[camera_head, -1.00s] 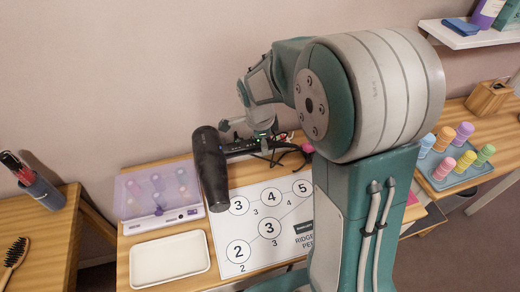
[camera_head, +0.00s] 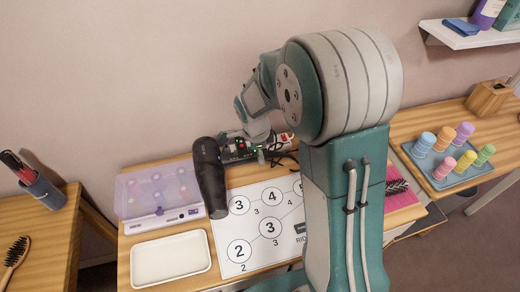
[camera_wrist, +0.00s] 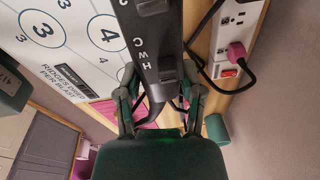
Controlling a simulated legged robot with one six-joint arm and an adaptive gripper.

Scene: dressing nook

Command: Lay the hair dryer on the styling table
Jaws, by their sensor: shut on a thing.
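The black hair dryer (camera_head: 211,180) hangs in my gripper over the left part of the styling table (camera_head: 240,178), beside the purple case. In the wrist view the hair dryer (camera_wrist: 150,45) shows its switches and runs between the fingers. My gripper (camera_wrist: 160,105) is shut on its handle. In the head view my gripper (camera_head: 250,148) is partly hidden behind the dryer and wrist. The dryer overlaps the edge of the numbered mat (camera_head: 255,250) in the picture; I cannot tell its exact height above the table.
A translucent purple case (camera_head: 150,205) and an empty white tray (camera_head: 170,258) occupy the table's left. A power strip (camera_head: 240,153) with cables lies at the back; it also shows in the wrist view (camera_wrist: 232,40). A brush lies on a pink mat (camera_head: 402,198) at right.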

